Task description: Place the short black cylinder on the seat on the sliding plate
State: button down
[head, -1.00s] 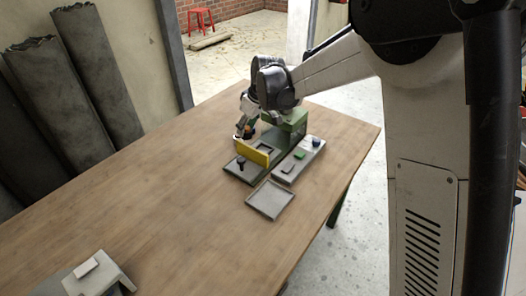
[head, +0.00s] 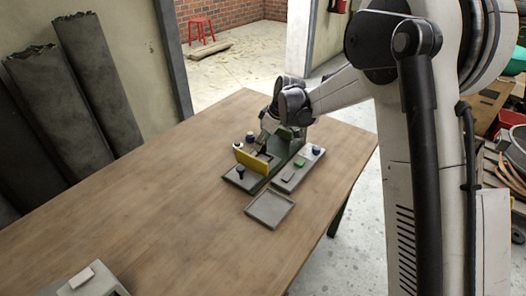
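A small machine stands on the table, with a dark green base (head: 241,183), an upright yellow plate (head: 251,164) and a black knob (head: 240,171) at its near left end. My gripper (head: 262,151) points down just right of the yellow plate, low over the sliding plate area. The gripper and the yellow plate largely hide the seat. I cannot tell whether the fingers are open or shut, or whether they hold the short black cylinder. Two small dark, light-topped round pieces (head: 250,137) (head: 238,146) stand on the table behind the yellow plate; I cannot tell which cylinder each is.
A grey strip (head: 279,186) right of the machine carries a grey block (head: 288,175), a green block (head: 300,163) and a blue round piece (head: 316,149). An empty grey tray (head: 270,210) lies in front. A grey stand (head: 108,284) is at the near left. The table's middle is clear.

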aim_at(263, 150)
jog(key=shift+d+f, duration=0.15)
jog(key=shift+f, duration=1.9)
jog(key=shift+f+b, duration=0.1)
jog(key=shift+b, duration=0.2)
jog(key=shift+f, duration=0.15)
jog(key=c, duration=1.2)
grip_release()
jog(key=shift+c, duration=0.2)
